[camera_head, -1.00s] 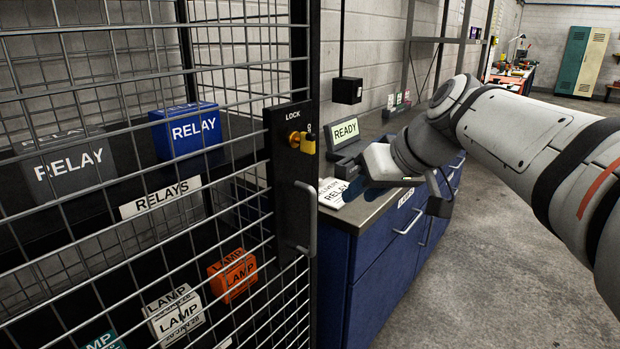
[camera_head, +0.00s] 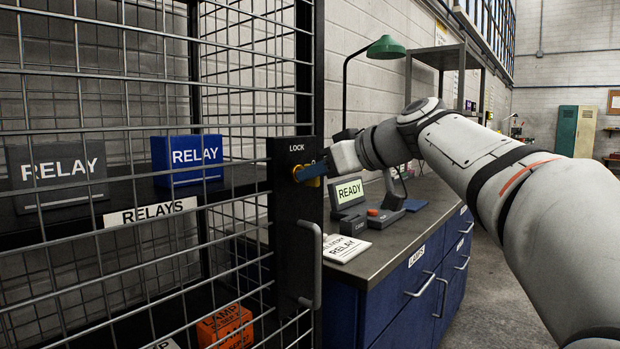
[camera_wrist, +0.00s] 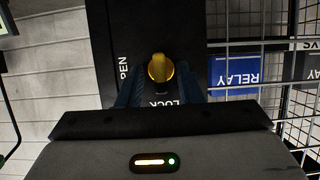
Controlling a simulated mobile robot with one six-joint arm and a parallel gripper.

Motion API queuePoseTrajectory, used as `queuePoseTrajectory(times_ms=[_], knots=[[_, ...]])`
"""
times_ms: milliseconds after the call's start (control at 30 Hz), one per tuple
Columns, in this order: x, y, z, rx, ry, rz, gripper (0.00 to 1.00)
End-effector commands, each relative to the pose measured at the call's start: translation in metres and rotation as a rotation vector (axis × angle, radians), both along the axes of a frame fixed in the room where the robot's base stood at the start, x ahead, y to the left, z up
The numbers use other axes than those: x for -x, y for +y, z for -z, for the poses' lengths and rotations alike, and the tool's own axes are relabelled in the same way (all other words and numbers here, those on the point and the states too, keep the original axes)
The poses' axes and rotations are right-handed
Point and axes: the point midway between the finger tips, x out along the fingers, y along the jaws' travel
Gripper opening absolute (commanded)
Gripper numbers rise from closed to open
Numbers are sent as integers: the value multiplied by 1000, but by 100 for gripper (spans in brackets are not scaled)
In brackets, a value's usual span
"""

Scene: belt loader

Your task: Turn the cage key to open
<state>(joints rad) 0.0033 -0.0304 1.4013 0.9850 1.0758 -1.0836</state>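The cage key (camera_head: 299,173) is a yellow knob on the black lock plate of the mesh cage door. In the wrist view the key (camera_wrist: 160,68) sits upright between the fingertips, by the upside-down LOCK label; an OPEN label, partly hidden, is to the left. My gripper (camera_head: 312,171) is at the lock plate with its blue fingers around the key. In the wrist view my gripper (camera_wrist: 160,82) looks open, one finger each side of the key with a visible gap. In the head view the finger partly hides the key.
The door handle (camera_head: 312,265) is below the lock. Behind the mesh are a blue RELAY box (camera_head: 187,158), a dark RELAY box (camera_head: 55,172) and an orange LAMP box (camera_head: 225,325). Right of the cage stands a bench (camera_head: 400,243) with a READY display (camera_head: 348,191).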

Motion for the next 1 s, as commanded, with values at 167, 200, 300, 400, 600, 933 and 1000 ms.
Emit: queuePoseTrajectory(times_ms=[167, 200, 300, 400, 600, 933, 1000], knots=[[-7, 10, 5, 1, -1, 1, 33], [-8, 11, 5, 1, -1, 1, 33], [-8, 11, 6, 0, -1, 2, 33], [-8, 10, 6, 0, -1, 2, 33], [-8, 10, 6, 0, 0, 3, 19], [-8, 10, 6, 0, 0, 4, 0], [-8, 20, 6, 0, -1, 2, 0]])
